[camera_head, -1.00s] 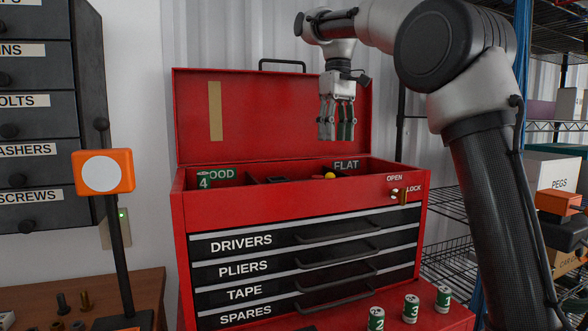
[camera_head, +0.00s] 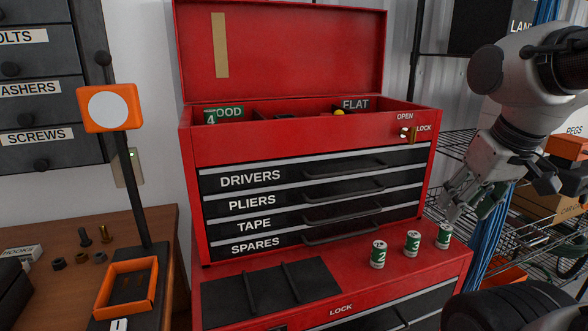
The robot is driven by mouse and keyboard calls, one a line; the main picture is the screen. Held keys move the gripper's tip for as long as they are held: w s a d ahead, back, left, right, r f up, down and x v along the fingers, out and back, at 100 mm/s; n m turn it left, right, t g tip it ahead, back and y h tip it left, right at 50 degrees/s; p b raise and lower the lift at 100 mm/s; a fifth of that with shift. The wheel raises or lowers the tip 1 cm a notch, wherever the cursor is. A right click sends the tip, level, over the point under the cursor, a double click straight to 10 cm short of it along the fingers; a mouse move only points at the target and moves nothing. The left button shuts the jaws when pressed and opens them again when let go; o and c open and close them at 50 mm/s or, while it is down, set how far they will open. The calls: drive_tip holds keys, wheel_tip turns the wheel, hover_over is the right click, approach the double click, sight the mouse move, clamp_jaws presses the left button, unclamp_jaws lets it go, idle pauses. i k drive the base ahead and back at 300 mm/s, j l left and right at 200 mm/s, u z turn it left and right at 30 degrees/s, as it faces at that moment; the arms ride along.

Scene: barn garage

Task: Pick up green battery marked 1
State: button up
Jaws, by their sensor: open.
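Three green and white batteries stand upright in a row on the red ledge in front of the toolbox (camera_head: 300,133). They are the battery marked 2 (camera_head: 378,255), the battery marked 3 (camera_head: 412,243) and, at the right end, a battery (camera_head: 444,236) whose small mark looks like a 1. Another battery marked 4 (camera_head: 210,117) stands in the toolbox's upper tray at the GOOD label. My gripper (camera_head: 468,204) is open, tilted downward, and appears just above and right of the right-end battery. No battery shows between its fingers.
The toolbox lid (camera_head: 290,50) stands open. A black mat (camera_head: 270,288) lies on the ledge left of the batteries. Blue cables (camera_head: 490,250) and wire shelves are at right. An orange tray (camera_head: 127,287) and post stand at left.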

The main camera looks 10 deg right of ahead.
sight(443, 240)
drive_tip(key=k+z, duration=0.15)
drive_tip(key=z, duration=0.3)
drive_tip(key=i+z, duration=0.1)
drive_tip(key=z, duration=0.2)
